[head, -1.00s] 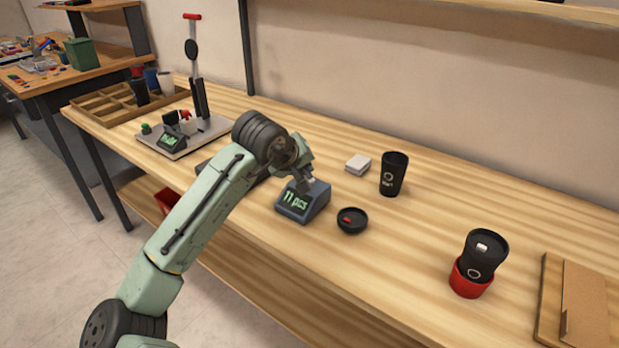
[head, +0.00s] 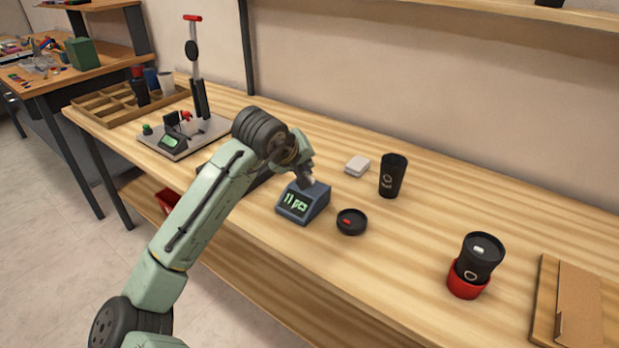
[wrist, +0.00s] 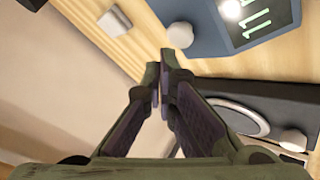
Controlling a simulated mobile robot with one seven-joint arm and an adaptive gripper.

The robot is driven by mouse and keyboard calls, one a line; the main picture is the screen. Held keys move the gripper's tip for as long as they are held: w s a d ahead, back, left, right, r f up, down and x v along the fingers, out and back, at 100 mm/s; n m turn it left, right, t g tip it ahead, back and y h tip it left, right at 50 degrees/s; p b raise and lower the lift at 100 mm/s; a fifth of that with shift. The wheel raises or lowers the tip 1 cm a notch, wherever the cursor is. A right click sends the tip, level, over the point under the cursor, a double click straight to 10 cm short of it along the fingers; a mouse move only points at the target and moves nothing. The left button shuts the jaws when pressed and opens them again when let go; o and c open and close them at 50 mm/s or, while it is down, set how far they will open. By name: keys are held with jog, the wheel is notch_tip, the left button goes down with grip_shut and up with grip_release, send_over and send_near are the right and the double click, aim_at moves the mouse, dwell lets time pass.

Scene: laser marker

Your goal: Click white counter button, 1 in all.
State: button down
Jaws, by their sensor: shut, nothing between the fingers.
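The counter (head: 302,203) is a blue-grey box with a sloped dark display showing green characters that read about "11 pcs". It stands near the middle of the bench. In the wrist view its blue body (wrist: 205,30) fills the top right. A round white button (wrist: 180,35) shows at its edge, just beyond my fingertips. In the head view the button is hidden or too small to make out. My gripper (wrist: 161,66) is shut and empty. In the head view my gripper (head: 307,180) is just above the counter's back edge; whether it touches the button cannot be told.
A black lid (head: 351,221) lies right of the counter. A white stack (head: 357,166) and a black cup (head: 392,176) stand behind it. A black device with a ring and a white knob (wrist: 293,140) shows in the wrist view.

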notch_tip(320, 180, up, 5)
jog(key=p, duration=0.4)
dwell(0.8)
